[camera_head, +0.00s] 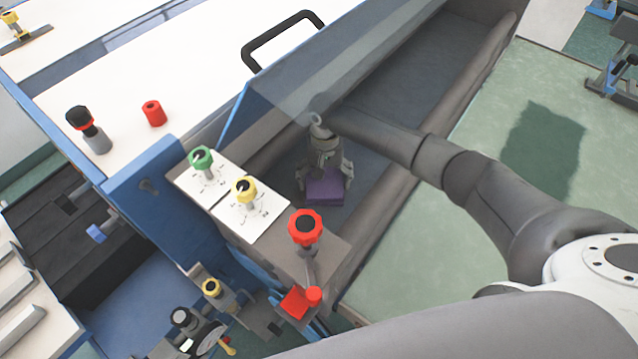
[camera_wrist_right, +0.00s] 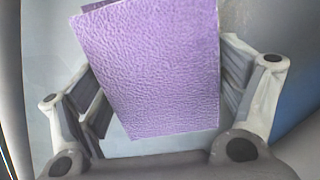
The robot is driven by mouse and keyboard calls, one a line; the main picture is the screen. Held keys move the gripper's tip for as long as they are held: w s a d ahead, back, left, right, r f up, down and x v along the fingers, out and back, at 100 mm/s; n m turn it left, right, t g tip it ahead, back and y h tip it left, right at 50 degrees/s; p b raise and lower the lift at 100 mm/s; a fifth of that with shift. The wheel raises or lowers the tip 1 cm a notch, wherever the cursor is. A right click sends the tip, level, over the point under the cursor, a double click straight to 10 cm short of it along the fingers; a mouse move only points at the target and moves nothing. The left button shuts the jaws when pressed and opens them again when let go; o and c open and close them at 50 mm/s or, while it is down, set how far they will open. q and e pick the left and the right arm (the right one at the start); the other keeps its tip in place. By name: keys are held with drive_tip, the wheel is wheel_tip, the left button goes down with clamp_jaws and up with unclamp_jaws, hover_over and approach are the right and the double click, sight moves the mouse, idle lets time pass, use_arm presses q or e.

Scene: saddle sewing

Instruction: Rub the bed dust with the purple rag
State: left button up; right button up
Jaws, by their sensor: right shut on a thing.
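The purple rag (camera_head: 325,189) is in my right gripper (camera_head: 324,176), low inside the long grey trough-like bed (camera_head: 425,65) of the machine. In the right wrist view the rag (camera_wrist_right: 150,65) is a flat textured purple piece between the two fingers of the right gripper (camera_wrist_right: 165,95). The rag looks close to the bed surface; I cannot tell whether it touches. I cannot make out separate dust on the bed. My left gripper is not in view; a grey arm link of mine crosses the bottom of the head view.
Green (camera_head: 201,158), yellow (camera_head: 245,188) and red (camera_head: 306,228) knobs stand at the near end of the bed. The raised side edge (camera_head: 455,100) borders the bed. Green floor is open to the right.

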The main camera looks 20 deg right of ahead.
sight(334, 168)
drive_tip(key=shift+w+d+f+b, duration=0.1)
drive_tip(key=shift+w+d, duration=0.25)
drive_tip(key=shift+d, duration=0.2)
drive_tip(key=shift+w+d+r+b, duration=0.15)
drive_tip(key=shift+w+d, duration=0.2)
drive_tip(key=shift+d, duration=0.2)
drive_tip(key=shift+w+d+f+b, duration=0.15)
drive_tip(key=shift+w+d, duration=0.2)
drive_tip(key=shift+d, duration=0.2)
drive_tip(key=shift+p, duration=0.5)
drive_tip(key=shift+s+a, duration=0.25)
drive_tip(key=shift+a, duration=0.15)
drive_tip(key=shift+s+a, duration=0.4)
drive_tip(key=shift+a, duration=0.2)
drive_tip(key=shift+s+a, duration=0.35)
drive_tip(key=shift+a, duration=0.25)
